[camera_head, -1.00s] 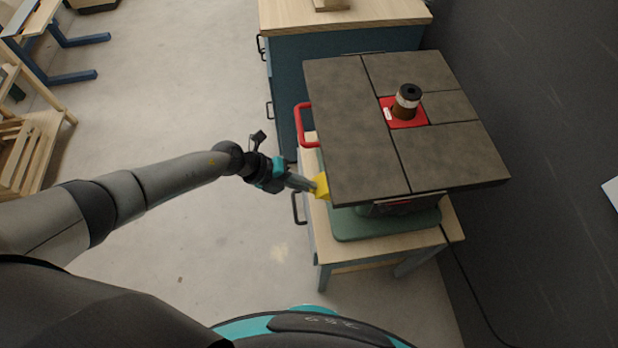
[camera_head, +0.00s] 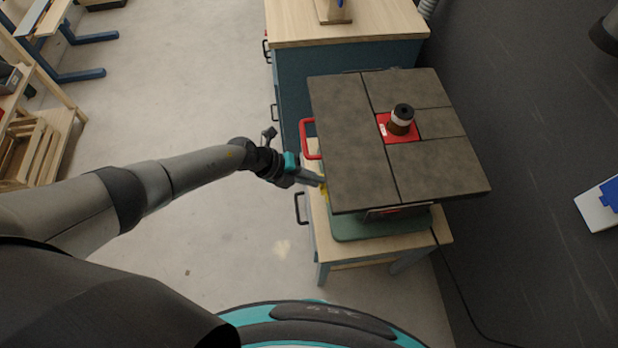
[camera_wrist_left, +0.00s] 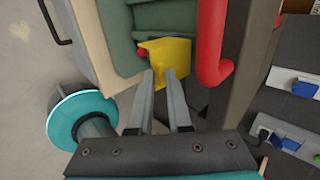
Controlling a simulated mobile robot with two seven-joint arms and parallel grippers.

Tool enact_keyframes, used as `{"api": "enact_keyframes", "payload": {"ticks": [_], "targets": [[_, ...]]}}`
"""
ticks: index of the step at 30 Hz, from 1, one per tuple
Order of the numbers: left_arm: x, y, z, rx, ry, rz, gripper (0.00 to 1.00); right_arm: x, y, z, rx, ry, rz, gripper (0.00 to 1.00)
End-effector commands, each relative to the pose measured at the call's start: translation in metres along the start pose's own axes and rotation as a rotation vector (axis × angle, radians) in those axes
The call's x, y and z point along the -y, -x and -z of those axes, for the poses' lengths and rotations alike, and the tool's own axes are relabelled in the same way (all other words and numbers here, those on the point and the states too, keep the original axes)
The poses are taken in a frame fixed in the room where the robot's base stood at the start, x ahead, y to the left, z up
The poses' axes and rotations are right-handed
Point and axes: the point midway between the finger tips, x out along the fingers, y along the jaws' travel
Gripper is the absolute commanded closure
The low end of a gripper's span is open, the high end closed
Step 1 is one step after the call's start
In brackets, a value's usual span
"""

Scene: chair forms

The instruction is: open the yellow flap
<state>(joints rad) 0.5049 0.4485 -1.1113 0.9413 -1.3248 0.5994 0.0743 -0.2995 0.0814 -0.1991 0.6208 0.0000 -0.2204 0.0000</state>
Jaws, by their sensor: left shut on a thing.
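The yellow flap (camera_head: 324,188) is on the near left side of the machine, under the overhang of its dark grey top (camera_head: 352,150). Only a small part of it shows in the head view; the wrist view shows more of the yellow flap (camera_wrist_left: 168,52). My left gripper (camera_head: 321,181) reaches it from the left. In the wrist view the fingers of my left gripper (camera_wrist_left: 161,76) are close together at the flap's lower edge, shut on it. My right gripper is in neither view.
A red handle (camera_head: 308,140) juts from the machine's left side, close beside the fingers; the wrist view shows it as a thick red bar (camera_wrist_left: 211,45). The machine stands on a wooden table (camera_head: 322,240). A blue cabinet (camera_head: 335,68) stands behind.

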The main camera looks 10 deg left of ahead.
Motion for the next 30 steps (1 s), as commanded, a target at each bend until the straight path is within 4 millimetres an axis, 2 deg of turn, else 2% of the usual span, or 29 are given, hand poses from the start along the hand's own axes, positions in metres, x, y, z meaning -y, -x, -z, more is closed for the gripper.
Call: {"api": "enact_keyframes", "payload": {"ticks": [1,17,18,23,30], "targets": [[0.0184,-0.0051,-0.0001,0.004,-0.007,0.03,1.0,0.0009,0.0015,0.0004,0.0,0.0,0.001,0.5],[0.02,-0.0057,-0.0006,0.005,-0.008,0.03,1.0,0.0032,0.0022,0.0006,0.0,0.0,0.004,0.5],[0.02,-0.0058,-0.0006,0.005,-0.008,0.03,0.79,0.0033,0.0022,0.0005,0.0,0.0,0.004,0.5],[0.018,-0.0058,0.0008,0.002,-0.007,0.026,0.61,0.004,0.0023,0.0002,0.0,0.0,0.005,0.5],[0.0146,-0.0049,0.0013,0.0,-0.006,0.02,0.6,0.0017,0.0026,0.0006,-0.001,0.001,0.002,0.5]]}}
